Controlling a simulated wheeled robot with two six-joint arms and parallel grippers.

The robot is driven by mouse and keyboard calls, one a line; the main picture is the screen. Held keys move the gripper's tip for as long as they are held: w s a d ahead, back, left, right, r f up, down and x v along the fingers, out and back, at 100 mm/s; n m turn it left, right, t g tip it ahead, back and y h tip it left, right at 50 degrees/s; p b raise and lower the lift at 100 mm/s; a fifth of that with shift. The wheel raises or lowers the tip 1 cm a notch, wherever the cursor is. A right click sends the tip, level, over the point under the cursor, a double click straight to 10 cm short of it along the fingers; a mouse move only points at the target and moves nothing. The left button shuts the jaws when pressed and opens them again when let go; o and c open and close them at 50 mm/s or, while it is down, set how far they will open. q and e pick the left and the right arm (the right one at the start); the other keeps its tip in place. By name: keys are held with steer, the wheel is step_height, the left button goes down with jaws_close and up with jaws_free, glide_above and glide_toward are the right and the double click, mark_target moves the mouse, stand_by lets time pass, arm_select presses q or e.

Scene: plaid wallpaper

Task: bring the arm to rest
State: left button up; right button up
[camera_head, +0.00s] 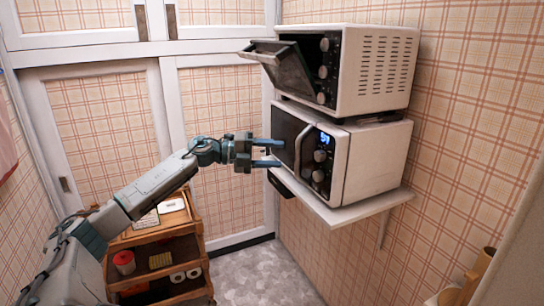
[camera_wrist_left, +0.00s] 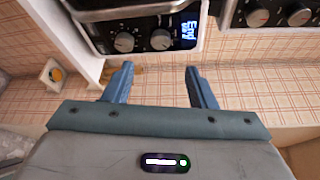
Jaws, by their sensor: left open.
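My left gripper (camera_head: 266,153) is raised in front of the lower microwave (camera_head: 372,160), at the height of its door. Its two blue fingers are apart with nothing between them. They also show in the left wrist view (camera_wrist_left: 160,85), with bare wallpaper behind them. The lower microwave has a dark door with a curved handle and a lit blue display; its door looks shut. I cannot tell whether the fingertips touch it. My right gripper is not in view.
A toaster oven (camera_head: 375,70) with its door hanging partly open stands on the lower microwave. A white wall shelf (camera_head: 345,212) carries both. A wooden cart (camera_head: 160,243) with several items stands below my left arm. Grey floor (camera_head: 255,275) is clear beside it.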

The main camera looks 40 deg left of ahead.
arm_select(q)
steer(key=shift+f, duration=0.1)
stand_by(0.3)
